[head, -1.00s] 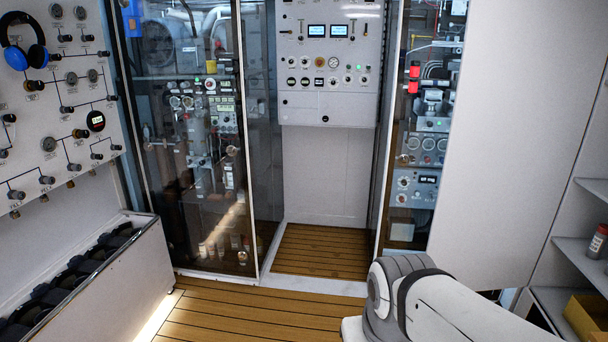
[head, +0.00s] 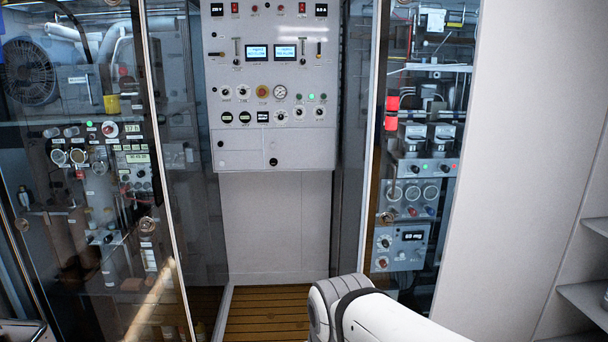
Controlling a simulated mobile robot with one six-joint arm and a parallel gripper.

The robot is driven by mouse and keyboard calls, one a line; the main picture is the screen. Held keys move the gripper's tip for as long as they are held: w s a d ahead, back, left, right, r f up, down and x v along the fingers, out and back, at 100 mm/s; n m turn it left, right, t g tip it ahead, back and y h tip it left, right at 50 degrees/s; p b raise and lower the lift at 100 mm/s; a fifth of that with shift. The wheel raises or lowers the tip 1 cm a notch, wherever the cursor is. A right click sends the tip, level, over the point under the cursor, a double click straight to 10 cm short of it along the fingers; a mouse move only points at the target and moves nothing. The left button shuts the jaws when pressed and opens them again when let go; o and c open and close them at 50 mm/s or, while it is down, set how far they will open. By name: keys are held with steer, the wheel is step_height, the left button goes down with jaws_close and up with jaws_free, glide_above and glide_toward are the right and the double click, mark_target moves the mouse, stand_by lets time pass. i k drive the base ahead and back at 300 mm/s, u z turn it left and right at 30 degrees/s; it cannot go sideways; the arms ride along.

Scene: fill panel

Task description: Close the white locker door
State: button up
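A tall, plain white door panel (head: 535,150) fills much of the right side of the head view. It appears to be the locker door, standing open beside white shelves (head: 590,295) at the far right. Its left edge overlaps the glass-fronted cabinet behind it. I see no handle on the visible face. My arm's white and grey link enters at the bottom centre, left of the door's lower part. My gripper is outside the frame, so its contact with the door cannot be seen.
A grey control panel (head: 270,150) with two lit screens is at the centre back. Glass-fronted equipment cabinets stand left (head: 90,180) and right (head: 415,170) of it. A wooden slatted floor (head: 265,312) shows in the recess below the panel.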

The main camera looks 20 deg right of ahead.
mark_target(538, 104)
steer(key=u, duration=0.05)
steer(key=i, duration=3)
steer(key=z, duration=3.5)
steer(key=i, duration=0.5)
